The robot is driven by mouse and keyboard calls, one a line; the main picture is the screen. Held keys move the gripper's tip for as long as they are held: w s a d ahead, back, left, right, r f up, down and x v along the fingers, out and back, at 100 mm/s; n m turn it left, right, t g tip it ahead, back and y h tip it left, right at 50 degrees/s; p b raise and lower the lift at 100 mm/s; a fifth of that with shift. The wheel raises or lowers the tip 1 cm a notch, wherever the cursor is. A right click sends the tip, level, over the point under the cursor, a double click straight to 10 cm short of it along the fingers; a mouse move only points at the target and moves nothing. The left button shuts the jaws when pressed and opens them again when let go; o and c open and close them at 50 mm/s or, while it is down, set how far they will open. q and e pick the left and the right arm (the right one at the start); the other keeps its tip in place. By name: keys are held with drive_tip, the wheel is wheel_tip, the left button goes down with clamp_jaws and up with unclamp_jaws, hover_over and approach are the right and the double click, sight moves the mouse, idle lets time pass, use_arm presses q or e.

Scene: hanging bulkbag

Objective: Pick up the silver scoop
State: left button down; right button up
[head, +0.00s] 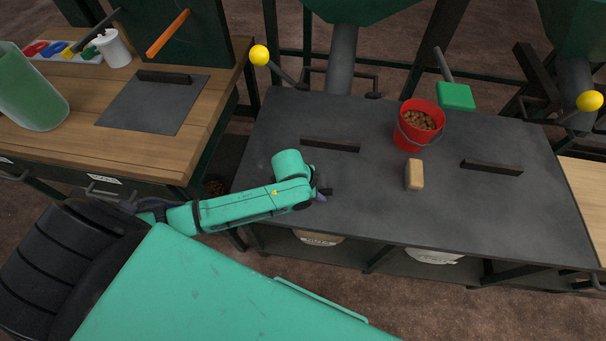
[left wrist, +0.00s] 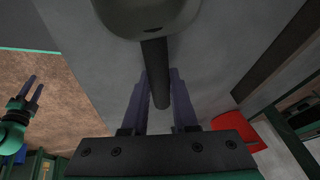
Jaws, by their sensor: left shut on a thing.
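The silver scoop shows in the left wrist view, with its grey metal bowl (left wrist: 150,14) at the top edge and a dark round handle running down from it. My left gripper (left wrist: 160,78) is shut on that handle, one finger on each side. In the head view my left gripper (head: 323,192) is over the left part of the dark bench top, and the scoop is hidden behind my wrist. My right gripper (left wrist: 30,90) shows at the left of the left wrist view, over the brown floor, its two fingers apart and empty.
The dark bench (head: 330,115) bears a red bucket of brown pieces (head: 418,126), a wood-backed brush or block (head: 414,174) and two dark bars. A green hopper (head: 365,8) hangs above. A wooden table (head: 160,125) stands at left.

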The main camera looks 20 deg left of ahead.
use_arm(q)
wheel_tip(320, 180, up, 20)
drive_tip(key=p, duration=0.2)
